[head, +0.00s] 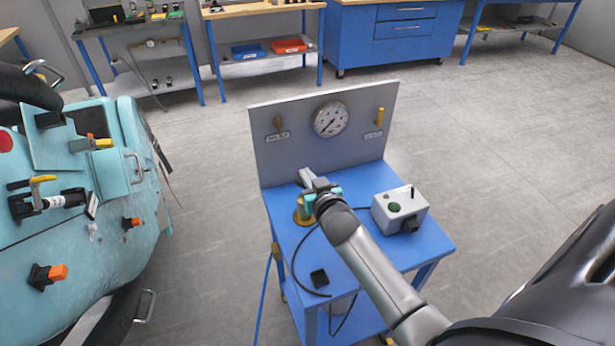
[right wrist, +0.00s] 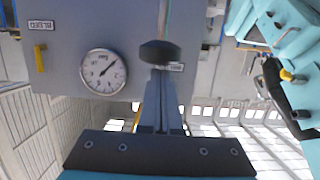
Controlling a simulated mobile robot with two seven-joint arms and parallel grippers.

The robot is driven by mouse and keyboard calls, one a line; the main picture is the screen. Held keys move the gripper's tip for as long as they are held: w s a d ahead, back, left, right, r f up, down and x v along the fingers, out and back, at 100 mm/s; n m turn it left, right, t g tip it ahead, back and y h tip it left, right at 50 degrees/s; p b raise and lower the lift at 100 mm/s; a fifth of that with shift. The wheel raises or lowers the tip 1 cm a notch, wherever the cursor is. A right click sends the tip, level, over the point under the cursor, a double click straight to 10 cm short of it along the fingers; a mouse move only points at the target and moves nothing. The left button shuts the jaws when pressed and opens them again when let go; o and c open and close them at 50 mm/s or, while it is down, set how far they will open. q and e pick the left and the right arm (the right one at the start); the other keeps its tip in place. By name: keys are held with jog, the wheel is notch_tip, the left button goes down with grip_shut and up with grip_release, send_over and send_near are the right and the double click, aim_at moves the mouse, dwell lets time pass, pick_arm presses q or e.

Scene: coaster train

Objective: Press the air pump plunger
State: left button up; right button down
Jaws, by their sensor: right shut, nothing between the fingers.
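The air pump shows as a brass-yellow body (head: 302,214) at the left of the blue cart top, partly hidden by my right gripper. In the right wrist view, its plunger is a dark round knob (right wrist: 160,52) on a thin rod (right wrist: 163,18). My right gripper (head: 307,175) is over the pump, its fingers shut together and empty. In the right wrist view, the fingertips (right wrist: 160,78) line up with the knob; I cannot tell if they touch it. A pressure gauge (head: 331,119) is on the grey panel behind. My left gripper is not in view.
The teal coaster train (head: 85,240) stands to the left, with floor between.

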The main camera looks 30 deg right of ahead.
dwell(0.3)
pick_arm(q)
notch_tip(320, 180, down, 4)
jog(key=b, duration=0.4)
pick_arm(e)
notch_tip(320, 180, down, 6)
jog(key=shift+s, duration=0.15)
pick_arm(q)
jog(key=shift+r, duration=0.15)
pick_arm(e)
notch_tip(320, 180, up, 5)
jog(key=p, duration=0.5)
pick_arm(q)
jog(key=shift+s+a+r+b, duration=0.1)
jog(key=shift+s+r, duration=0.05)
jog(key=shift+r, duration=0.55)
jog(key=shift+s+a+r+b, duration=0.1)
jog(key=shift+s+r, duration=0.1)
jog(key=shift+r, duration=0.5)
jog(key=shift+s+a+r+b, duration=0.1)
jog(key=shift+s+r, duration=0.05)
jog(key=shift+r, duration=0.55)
pick_arm(e)
jog(key=v, duration=0.9)
jog(key=shift+s+a, duration=0.15)
jog(key=shift+s, duration=0.15)
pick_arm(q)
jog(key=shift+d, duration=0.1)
pick_arm(e)
jog(key=shift+f, duration=0.1)
